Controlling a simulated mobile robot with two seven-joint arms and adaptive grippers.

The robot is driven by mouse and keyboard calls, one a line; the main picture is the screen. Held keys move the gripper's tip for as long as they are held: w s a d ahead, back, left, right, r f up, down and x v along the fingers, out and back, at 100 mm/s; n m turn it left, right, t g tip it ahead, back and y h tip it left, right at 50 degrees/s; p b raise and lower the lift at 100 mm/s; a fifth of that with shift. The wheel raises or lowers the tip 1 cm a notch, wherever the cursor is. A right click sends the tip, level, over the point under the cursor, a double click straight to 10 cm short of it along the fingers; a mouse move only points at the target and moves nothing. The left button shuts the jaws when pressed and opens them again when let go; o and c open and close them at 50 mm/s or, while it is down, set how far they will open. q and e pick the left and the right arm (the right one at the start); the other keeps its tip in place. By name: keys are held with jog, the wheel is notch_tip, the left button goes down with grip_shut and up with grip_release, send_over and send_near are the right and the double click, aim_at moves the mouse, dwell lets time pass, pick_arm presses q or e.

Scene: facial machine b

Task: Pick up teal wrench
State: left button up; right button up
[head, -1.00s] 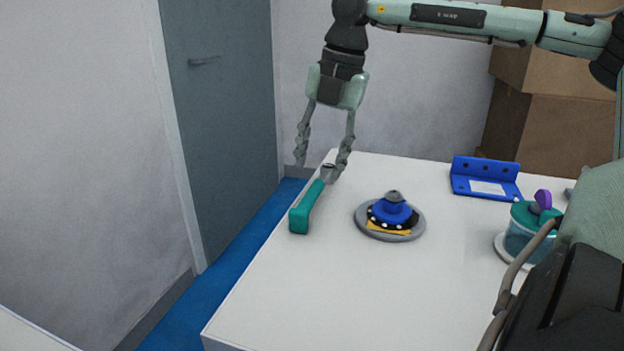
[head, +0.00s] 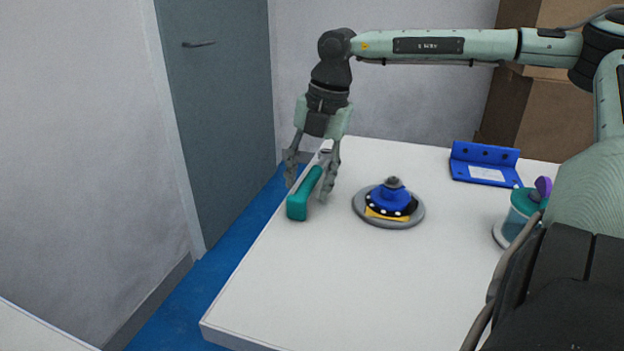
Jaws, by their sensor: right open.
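The teal wrench (head: 303,197) lies on the white table (head: 290,290) near its left edge, its teal handle toward me and its grey head pointing away. My right gripper (head: 307,192) points down over the wrench. It is open, with one finger on each side of the handle's far part. The fingers partly cover the wrench's head. I cannot tell whether the fingers touch the handle. My left gripper is not in view.
A round grey plate (head: 410,220) with a blue part (head: 391,198) stands right of the wrench. A blue bracket (head: 484,163) and a teal-lidded jar (head: 522,212) are farther right. Cardboard boxes (head: 555,125) stand behind. The table's front middle is clear.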

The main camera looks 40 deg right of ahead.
grip_shut()
jog(key=shift+r, duration=0.1)
notch_tip(320, 180, up, 18)
dwell(0.8)
jog(key=c, duration=0.7)
grip_release()
grip_shut()
